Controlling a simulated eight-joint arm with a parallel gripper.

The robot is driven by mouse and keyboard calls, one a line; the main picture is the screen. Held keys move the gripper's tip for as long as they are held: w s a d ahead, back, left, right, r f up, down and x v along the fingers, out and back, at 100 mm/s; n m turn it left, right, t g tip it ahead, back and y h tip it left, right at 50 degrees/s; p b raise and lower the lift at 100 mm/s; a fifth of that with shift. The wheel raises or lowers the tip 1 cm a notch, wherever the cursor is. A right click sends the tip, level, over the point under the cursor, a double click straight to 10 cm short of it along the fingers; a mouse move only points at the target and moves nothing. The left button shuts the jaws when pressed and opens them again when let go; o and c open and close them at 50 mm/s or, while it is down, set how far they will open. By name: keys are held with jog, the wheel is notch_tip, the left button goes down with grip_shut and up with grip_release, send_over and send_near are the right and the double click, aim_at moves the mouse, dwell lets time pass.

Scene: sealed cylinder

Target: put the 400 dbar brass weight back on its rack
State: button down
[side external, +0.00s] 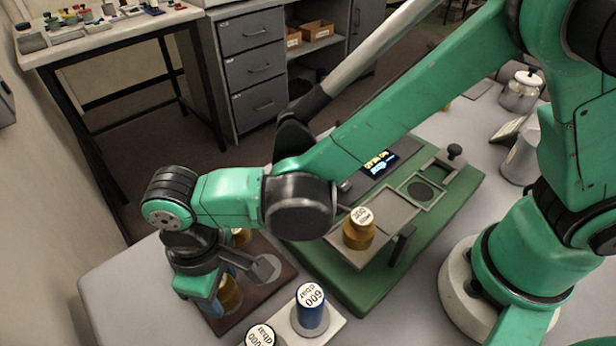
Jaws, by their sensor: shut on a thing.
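My gripper (222,286) is at the lower left, pointing down over a dark brown rack base (272,292). Another brass piece (241,237) shows partly behind my wrist, at the far side of the rack.
A brass weight with a white top (359,232) stands on the grey plate of a green-based instrument (375,293). A blue weight marked 600 (311,312) and another white-topped weight (260,337) stand near the front edge. Metal vessels (520,92) stand at the right.

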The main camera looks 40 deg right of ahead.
jog(key=shift+f, duration=0.15)
jog(key=shift+c, duration=1.3)
grip_release()
notch_tip(320, 180, up, 12)
jog(key=shift+r, duration=0.1)
jog(key=w+d+m+t, duration=0.1)
jog(key=d+m+t, duration=0.6)
jog(key=d, duration=1.9)
jog(key=shift+w+d+m, duration=0.3)
jog(key=shift+w, duration=0.05)
